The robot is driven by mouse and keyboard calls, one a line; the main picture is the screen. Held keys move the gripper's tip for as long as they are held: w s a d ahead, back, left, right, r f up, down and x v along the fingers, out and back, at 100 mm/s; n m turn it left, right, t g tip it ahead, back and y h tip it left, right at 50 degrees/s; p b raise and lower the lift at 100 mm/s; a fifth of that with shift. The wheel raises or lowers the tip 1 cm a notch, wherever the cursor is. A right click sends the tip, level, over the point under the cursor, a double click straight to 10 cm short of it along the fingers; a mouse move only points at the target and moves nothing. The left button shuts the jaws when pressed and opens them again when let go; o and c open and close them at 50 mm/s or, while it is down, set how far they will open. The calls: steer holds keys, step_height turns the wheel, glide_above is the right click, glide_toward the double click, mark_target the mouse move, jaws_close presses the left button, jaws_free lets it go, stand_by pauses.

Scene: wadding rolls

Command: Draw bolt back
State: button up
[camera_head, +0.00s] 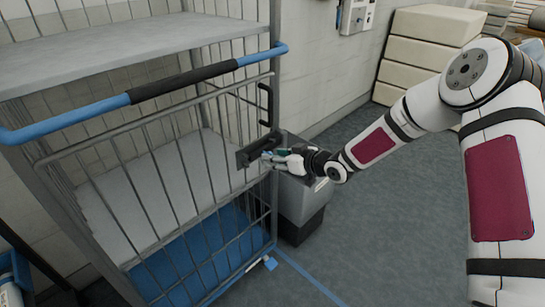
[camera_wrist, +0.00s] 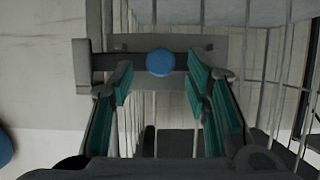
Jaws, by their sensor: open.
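The bolt is a dark horizontal bar (camera_wrist: 190,61) with a round blue knob (camera_wrist: 161,62), set on a grey plate (camera_wrist: 160,43) in the wrist view. In the head view the bolt housing (camera_head: 251,151) sits on the front gate (camera_head: 190,185) of the roll cage, near its right post. My gripper (camera_wrist: 161,88) is open, with teal pads on both sides. The knob lies between the lines of its fingertips, with a gap on each side. I cannot tell how deep the knob is between the pads. In the head view my gripper (camera_head: 275,157) is right at the bolt, partly hiding it.
A blue bar with a black sleeve (camera_head: 185,82) crosses the cage above the gate. A dark handle (camera_head: 266,104) stands above the bolt. A grey bin (camera_head: 300,200) stands close behind my gripper. Pale stacked blocks (camera_head: 415,50) are at the back right.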

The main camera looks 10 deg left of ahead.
steer(key=shift+x, duration=1.2)
jaws_close()
steer(key=shift+s+a+p, duration=0.35)
steer(key=shift+s+a, duration=0.4)
steer(key=shift+s, duration=0.25)
steer(key=shift+s+a+p, duration=0.3)
steer(key=shift+s+a, duration=0.45)
steer(key=shift+s, duration=0.3)
jaws_free()
steer(key=shift+a, duration=0.1)
